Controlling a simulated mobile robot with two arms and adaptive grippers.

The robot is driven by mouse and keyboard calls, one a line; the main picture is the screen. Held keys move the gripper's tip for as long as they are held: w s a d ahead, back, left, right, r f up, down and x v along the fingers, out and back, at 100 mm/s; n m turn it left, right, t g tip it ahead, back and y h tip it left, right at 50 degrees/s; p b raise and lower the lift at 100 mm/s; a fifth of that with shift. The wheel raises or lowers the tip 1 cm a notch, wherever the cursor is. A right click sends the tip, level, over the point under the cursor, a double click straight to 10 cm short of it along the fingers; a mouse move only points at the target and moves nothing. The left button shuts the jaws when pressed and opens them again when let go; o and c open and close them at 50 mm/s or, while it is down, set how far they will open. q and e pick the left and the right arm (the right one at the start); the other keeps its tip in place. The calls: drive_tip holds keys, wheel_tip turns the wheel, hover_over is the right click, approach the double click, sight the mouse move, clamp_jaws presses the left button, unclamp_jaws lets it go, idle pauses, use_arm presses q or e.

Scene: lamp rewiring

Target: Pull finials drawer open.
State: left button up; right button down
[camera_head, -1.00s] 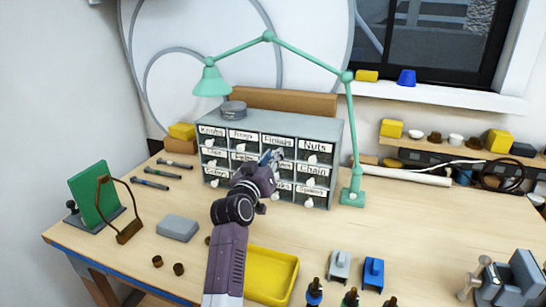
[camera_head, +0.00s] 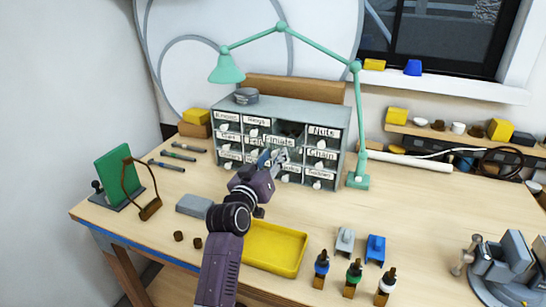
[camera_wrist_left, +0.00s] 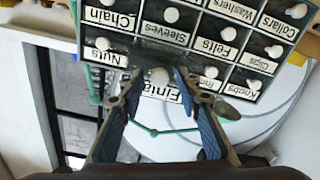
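The finials drawer (camera_head: 279,140) is in the top row of the grey drawer cabinet (camera_head: 302,106). It stands pulled out, with its label forward of its neighbours and a dark gap behind it. My left gripper (camera_head: 272,155) is in front of it. In the left wrist view, which is upside down, the drawer's white round knob (camera_wrist_left: 159,76) sits between my left fingertips (camera_wrist_left: 159,73). The fingers are apart, with gaps showing on both sides of the knob. They partly cover the Finials label. My right gripper is not in view.
A green lamp (camera_head: 357,178) stands at the cabinet's right side. A yellow tray (camera_head: 275,246), a grey box (camera_head: 194,205) and several small bottles stand nearer the front.

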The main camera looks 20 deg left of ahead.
use_arm(q)
drive_tip(key=shift+s, duration=0.1)
drive_tip(key=s, duration=1.1)
drive_tip(key=shift+s+a, duration=0.2)
drive_tip(key=shift+s, duration=0.2)
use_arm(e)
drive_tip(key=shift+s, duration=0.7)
use_arm(q)
drive_tip(key=shift+f, duration=0.15)
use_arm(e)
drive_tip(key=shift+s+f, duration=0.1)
